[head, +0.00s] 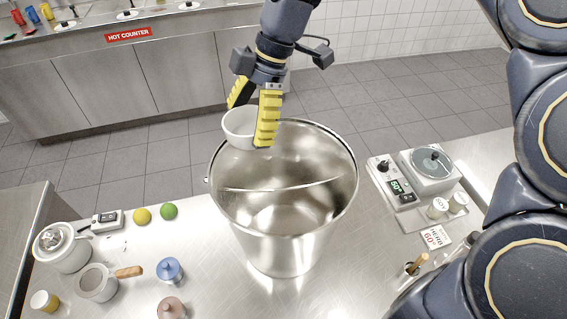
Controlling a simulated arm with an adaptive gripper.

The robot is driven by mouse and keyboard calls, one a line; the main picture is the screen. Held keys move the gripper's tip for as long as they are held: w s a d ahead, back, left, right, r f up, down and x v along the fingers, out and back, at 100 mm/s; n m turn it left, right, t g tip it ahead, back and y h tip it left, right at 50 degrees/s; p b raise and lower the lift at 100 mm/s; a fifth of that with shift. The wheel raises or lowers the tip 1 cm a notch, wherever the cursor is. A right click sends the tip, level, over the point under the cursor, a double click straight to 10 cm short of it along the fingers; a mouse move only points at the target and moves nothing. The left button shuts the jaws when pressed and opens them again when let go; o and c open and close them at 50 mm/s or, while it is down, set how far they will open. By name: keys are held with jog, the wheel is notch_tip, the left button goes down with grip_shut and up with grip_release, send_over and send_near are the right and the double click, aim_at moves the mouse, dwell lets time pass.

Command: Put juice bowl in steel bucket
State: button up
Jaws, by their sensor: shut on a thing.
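The juice bowl (238,124), a small white bowl, is held between the yellow fingers of my gripper (252,120). My gripper is shut on it, with one finger in front and one behind. The bowl appears upright, and its contents cannot be made out. The steel bucket (283,225) stands on the steel counter, large, shiny and open at the top. The bowl and fingers overlap the bucket's far left rim in the head view. The bowl appears above rim height, and I cannot tell whether it touches the rim.
A scale (428,170) stands right of the bucket with small jars (438,208) and a sign (436,237). Left are a lidded pot (62,248), a strainer with wooden handle (97,283), a yellow ball (142,216), a green ball (168,211) and a blue-lidded item (170,270).

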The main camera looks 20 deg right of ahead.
jog(key=shift+s+d+f+n+g, duration=0.15)
jog(key=shift+s+f+n, duration=0.15)
jog(key=shift+s, duration=0.3)
jog(key=shift+s+a+f+n+g, duration=0.15)
jog(key=shift+s+n, duration=0.25)
jog(key=shift+s, duration=0.2)
notch_tip(320, 180, down, 20)
jog(key=shift+s+d+r, duration=0.1)
jog(key=shift+r, duration=0.15)
jog(key=shift+c, duration=0.4)
jog(key=f, duration=0.6)
jog(key=shift+w, duration=0.25)
grip_shut()
jog(key=shift+r, duration=0.1)
